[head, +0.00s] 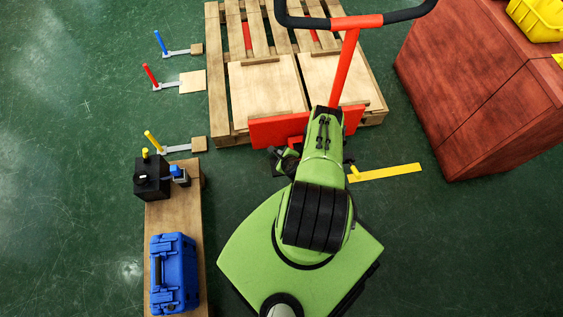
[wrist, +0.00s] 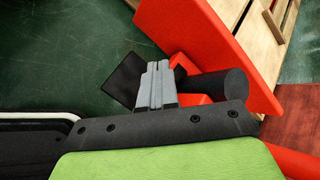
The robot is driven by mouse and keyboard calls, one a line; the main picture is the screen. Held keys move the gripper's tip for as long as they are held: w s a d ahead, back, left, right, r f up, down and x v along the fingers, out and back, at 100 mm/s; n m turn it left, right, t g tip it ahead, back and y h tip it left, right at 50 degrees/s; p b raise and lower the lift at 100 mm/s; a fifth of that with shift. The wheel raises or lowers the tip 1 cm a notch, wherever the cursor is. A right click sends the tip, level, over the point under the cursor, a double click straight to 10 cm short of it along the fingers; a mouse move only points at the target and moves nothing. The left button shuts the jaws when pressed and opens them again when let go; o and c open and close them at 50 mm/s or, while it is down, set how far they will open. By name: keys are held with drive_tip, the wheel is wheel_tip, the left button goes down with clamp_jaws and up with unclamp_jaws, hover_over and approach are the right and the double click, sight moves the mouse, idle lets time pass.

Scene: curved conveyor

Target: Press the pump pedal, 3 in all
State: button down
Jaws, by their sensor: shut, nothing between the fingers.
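A pallet jack with a red handle (head: 344,65) and black grips stands at the pallet's near side. Its red body plate (wrist: 205,45) fills the upper middle of the wrist view. A flat dark plate (wrist: 124,78), which looks like the pump pedal, lies behind and left of my fingers, partly covered by them. My gripper (wrist: 157,68) is shut and empty, its fingertips overlapping the plate's right edge in the picture. I cannot tell whether they touch it. A red bracket and a black cylinder (wrist: 222,90) are to the right of the fingers.
A wooden pallet (head: 243,45) is behind the jack. A red cabinet (head: 470,95) stands right. A yellow strip (head: 390,173) lies on the green floor. At left is a wooden bench (head: 178,216) with a blue case (head: 174,272). Blue, red and yellow levers (head: 151,76) stand beyond it.

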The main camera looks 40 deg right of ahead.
wheel_tip(320, 180, down, 8)
drive_tip(key=b, duration=0.5)
drive_tip(key=shift+r, duration=0.25)
drive_tip(key=shift+f, duration=0.4)
idle(1.1)
drive_tip(key=shift+f, duration=0.4)
drive_tip(key=shift+r, duration=0.1)
drive_tip(key=shift+r, duration=0.35)
drive_tip(key=shift+r+p, duration=0.1)
drive_tip(key=shift+p, duration=0.25)
